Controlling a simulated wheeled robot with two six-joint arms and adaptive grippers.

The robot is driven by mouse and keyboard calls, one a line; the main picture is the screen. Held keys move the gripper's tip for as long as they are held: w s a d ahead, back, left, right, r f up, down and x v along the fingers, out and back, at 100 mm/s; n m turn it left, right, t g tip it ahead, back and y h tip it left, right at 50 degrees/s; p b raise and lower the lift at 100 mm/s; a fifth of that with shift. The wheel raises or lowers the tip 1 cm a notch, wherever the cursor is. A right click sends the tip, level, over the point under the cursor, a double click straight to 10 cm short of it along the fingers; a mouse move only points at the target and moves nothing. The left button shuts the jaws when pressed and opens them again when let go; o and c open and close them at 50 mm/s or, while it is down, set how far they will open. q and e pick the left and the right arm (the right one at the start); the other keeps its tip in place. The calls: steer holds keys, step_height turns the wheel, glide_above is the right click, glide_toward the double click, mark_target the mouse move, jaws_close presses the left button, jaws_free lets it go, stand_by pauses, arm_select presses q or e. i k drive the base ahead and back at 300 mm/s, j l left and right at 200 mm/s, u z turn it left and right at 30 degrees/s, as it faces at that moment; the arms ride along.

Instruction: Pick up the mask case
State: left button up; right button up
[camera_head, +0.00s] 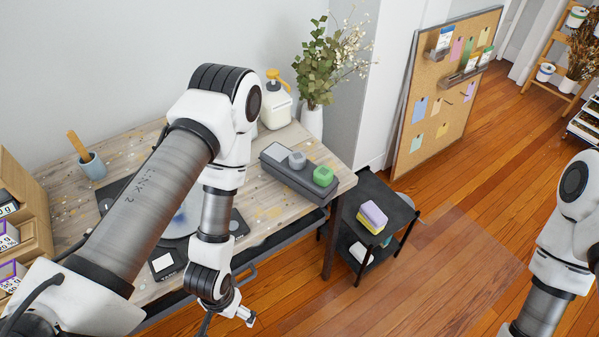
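I cannot surely pick out the mask case. A long grey block (298,178) with a grey knob and a green piece on top lies at the table's right end. A yellow and purple block (372,217) lies on the small dark cart's top shelf. A pale item (358,251) on its lower shelf is too small to identify. My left gripper (231,316) hangs in front of the table's front edge, low in the picture and partly cut off. Its fingers do not show clearly. My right arm is at the right edge; its gripper is out of view.
The speckled work table (262,216) has a yellow-topped pump bottle (275,107), a plant vase (312,121) and a cup (93,165). My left arm covers its middle. The dark cart (394,210) stands right of it. Wooden floor between cart and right arm is clear.

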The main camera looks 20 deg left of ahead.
mark_target(275, 159)
steer(key=l+u, duration=0.1)
steer(key=u, duration=0.65)
steer(key=i+l+u, duration=0.15)
steer(key=l+u, duration=0.25)
steer(key=l, duration=0.3)
steer(key=l+u, duration=0.35)
steer(key=l, duration=0.35)
steer(key=l+u, duration=0.4)
steer(key=l, duration=0.35)
